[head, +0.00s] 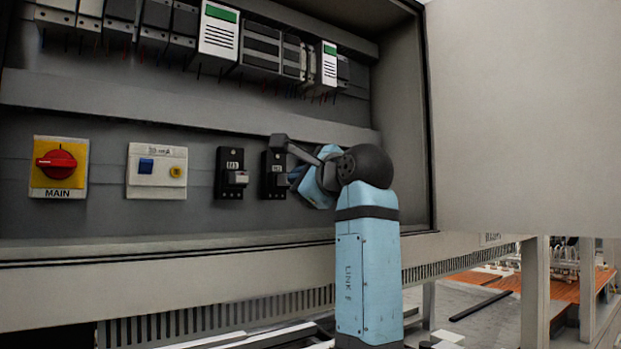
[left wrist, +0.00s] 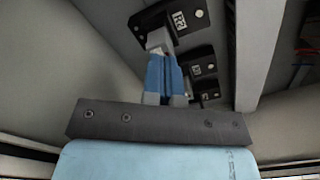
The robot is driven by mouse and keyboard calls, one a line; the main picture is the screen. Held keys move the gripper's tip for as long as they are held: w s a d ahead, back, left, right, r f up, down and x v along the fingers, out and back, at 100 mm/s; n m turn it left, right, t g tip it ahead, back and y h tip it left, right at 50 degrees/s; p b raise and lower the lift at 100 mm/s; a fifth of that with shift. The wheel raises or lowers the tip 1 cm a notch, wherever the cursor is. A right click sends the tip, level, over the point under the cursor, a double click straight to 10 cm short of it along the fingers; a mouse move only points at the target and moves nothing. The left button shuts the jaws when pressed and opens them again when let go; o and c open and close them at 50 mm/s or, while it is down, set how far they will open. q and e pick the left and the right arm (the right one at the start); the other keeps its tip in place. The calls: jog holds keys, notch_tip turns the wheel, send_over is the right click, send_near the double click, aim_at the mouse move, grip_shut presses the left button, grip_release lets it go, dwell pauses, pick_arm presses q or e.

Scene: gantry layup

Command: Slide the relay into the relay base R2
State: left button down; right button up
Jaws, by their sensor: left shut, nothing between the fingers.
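The relay base R2 (head: 268,178) appears to be the black base just left of my left gripper in the head view; its small label is blurred. My left gripper (head: 293,178) is shut and empty, close to the panel at the right of this base. In the left wrist view its blue fingers (left wrist: 164,72) are together, pointing at the nearest black base (left wrist: 182,20), whose label I cannot read surely. A light grey block (left wrist: 159,39), perhaps the relay, sits at that base just beyond the fingertips. I cannot tell whether they touch. My right gripper is not in view.
Another black base (head: 225,185) with a grey block stands to the left. Further left are a white module (head: 157,190) and the red MAIN switch (head: 57,167). A grey duct (head: 170,115) runs above. The cabinet's side wall and open door (head: 520,110) are at right.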

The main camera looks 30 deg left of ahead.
pick_arm(q)
jog(key=shift+w+a, duration=0.15)
jog(key=shift+a, duration=0.2)
jog(key=shift+r, duration=0.1)
jog(key=shift+d, duration=0.1)
jog(key=shift+w+a, duration=0.15)
jog(key=shift+a, duration=0.35)
